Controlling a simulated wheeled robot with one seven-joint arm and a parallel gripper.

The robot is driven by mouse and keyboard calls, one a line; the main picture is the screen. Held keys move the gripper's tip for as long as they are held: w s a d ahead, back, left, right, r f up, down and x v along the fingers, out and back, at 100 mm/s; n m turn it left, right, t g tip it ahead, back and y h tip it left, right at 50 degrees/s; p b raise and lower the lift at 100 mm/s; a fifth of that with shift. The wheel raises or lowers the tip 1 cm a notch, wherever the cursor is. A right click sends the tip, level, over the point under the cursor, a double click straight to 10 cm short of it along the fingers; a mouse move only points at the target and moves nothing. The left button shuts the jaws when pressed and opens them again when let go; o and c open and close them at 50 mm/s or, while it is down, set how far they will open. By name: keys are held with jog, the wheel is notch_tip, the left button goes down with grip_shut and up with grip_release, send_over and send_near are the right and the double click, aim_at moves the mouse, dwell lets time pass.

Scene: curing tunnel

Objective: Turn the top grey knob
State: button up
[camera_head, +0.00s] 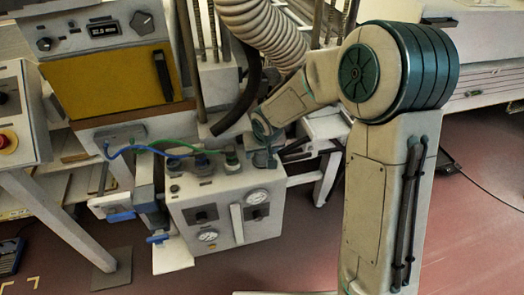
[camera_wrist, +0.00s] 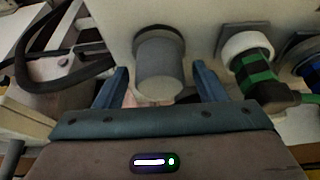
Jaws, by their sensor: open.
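A grey cylindrical knob (camera_wrist: 160,72) with a dark collar stands out from a pale panel in the wrist view. My gripper (camera_wrist: 162,82) is open, with one blue-grey finger on each side of the knob. A gap shows between each finger and the knob, so they look apart. In the head view my gripper (camera_head: 266,158) is at the top right of a pale control box (camera_head: 184,212). The knob cannot be made out there behind my gripper.
Right of the knob in the wrist view is a green-and-black fitting (camera_wrist: 256,72) with a white collar. A dark hose (camera_wrist: 62,80) curves at left. In the head view, a green hose (camera_head: 185,145) and blue hose (camera_head: 128,149) run left from the box's top.

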jog(key=shift+c, duration=0.2)
jog(key=c, duration=0.9)
jog(key=shift+r+p, duration=0.15)
jog(key=shift+p, duration=0.3)
jog(key=n+y+p, duration=0.1)
jog(key=n+p, duration=0.1)
jog(key=p, duration=0.1)
jog(key=shift+r+n+p, duration=0.2)
jog(key=shift+n+p, duration=0.2)
jog(key=n+p, duration=0.2)
jog(key=shift+g+y+p, duration=0.3)
jog(key=shift+g+p, duration=0.05)
jog(key=shift+g, duration=0.05)
jog(key=shift+f+n+y+p, duration=0.2)
jog(key=shift+n+y+p, duration=0.1)
jog(key=shift+n+p, duration=0.55)
jog(key=shift+f, duration=0.1)
